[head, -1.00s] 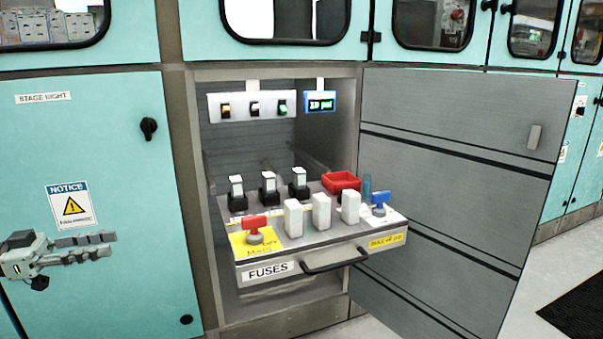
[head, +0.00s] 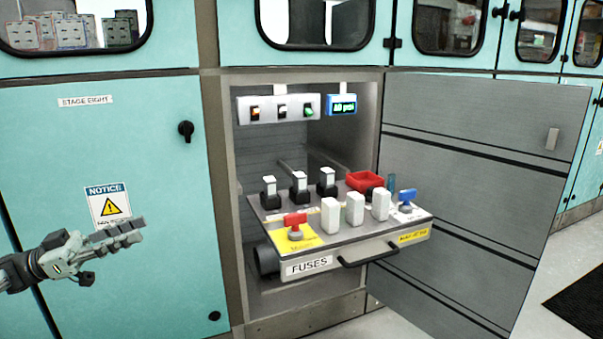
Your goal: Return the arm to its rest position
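My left gripper (head: 140,228) is at the left side of the head view, in front of the teal cabinet door and below the notice sign. It is empty and clear of the drawer. Its fingers point right and slightly up. They overlap from this angle, so their opening is unclear. My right gripper is not in view.
An open fuse drawer (head: 308,266) stands out of the cabinet, with white blocks, black-and-white modules, a red knob (head: 295,219), a blue knob (head: 407,195) and a red bin (head: 364,181). The grey cabinet door (head: 470,180) hangs open at right. A dark round shape (head: 265,260) sits beside the drawer.

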